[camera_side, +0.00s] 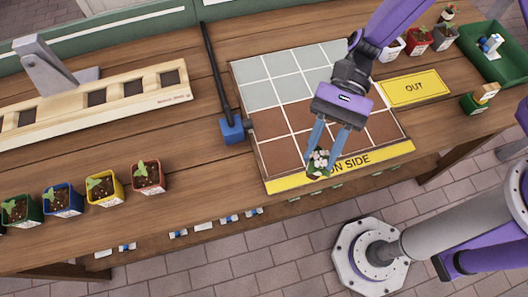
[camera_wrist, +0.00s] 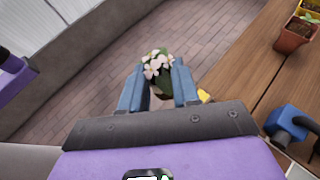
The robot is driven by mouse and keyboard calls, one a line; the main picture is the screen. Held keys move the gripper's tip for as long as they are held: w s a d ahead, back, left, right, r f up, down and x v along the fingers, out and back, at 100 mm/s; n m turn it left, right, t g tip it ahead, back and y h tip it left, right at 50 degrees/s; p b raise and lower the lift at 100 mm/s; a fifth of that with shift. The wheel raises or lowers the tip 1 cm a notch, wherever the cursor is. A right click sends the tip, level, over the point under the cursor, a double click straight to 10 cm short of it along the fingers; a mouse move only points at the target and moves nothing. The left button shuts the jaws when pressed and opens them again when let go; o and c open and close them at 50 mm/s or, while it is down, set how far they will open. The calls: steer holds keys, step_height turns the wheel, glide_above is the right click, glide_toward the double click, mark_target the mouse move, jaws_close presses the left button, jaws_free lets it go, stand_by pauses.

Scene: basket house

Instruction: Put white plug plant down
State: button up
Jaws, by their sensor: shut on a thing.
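The white plug plant (camera_side: 318,163) has small white flowers over dark green leaves. My gripper (camera_side: 321,153) is shut on it, with its blue fingers on either side of the plant. In the side view the plant appears over the near edge of the tiled board, in front of the yellow strip (camera_side: 385,155) that ends in "ON SIDE". I cannot tell its exact height. In the wrist view the white plug plant (camera_wrist: 158,66) shows between my fingers, with paved floor behind it; its lower part is mostly hidden.
The tiled board (camera_side: 268,94) has grey squares at the back and brown squares in front. A yellow "OUT" mat (camera_side: 414,88) lies right of it. A blue block with a black rod (camera_side: 232,130) stands left. Several potted seedlings (camera_side: 148,176) stand at the left, and a green crate (camera_side: 500,62) at far right.

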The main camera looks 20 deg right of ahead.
steer(key=w+a+f+m+t+y, duration=0.1)
steer(key=w+a+m+t+y, duration=0.15)
steer(key=w+a, duration=0.35)
steer(key=w+a+f+m+t+y, duration=0.1)
steer(key=w+a+m+t, duration=0.2)
steer(key=a, duration=0.5)
steer(key=shift+n+g, duration=0.25)
steer(key=shift+g, duration=0.2)
steer(key=shift+w+a+f, duration=0.5)
steer(key=shift+a+f, duration=0.1)
steer(key=shift+f, duration=0.8)
steer(key=shift+w+a+f, duration=0.5)
steer(key=shift+a+f, duration=0.15)
steer(key=shift+f, duration=0.8)
steer(key=shift+w+a+f, duration=0.5)
steer(key=shift+a+f, duration=0.1)
steer(key=shift+f, duration=0.8)
steer(key=shift+f, duration=0.15)
steer(key=o, duration=1)
